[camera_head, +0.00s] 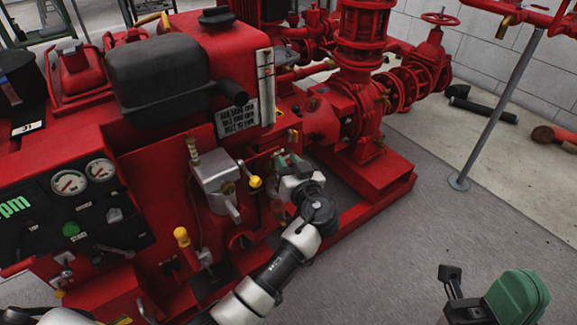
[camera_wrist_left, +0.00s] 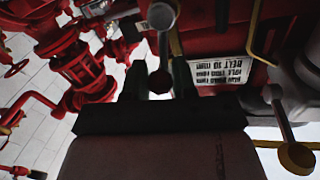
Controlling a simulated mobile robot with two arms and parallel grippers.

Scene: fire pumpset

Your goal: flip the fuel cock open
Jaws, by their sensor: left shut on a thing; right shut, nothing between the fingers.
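My left gripper (camera_head: 282,161) is at the engine's side, beneath the white instruction plate and right of a grey metal box with a yellow knob. In the left wrist view, a small ball-ended lever, seemingly the fuel cock (camera_wrist_left: 160,81), sits between the two dark fingers (camera_wrist_left: 158,82), which are shut on it. The lever's far end is a pale round part. In the head view the gripper and arm hide the cock. My right gripper (camera_head: 450,274) is shut and empty, over the floor at the lower right.
The red pump set fills the left and middle, with a black tank (camera_head: 165,80), gauge panel (camera_head: 75,205) and yellow-topped lever (camera_head: 182,236) close to my left arm. A grey box (camera_head: 215,180) has a yellow knob (camera_head: 255,182).

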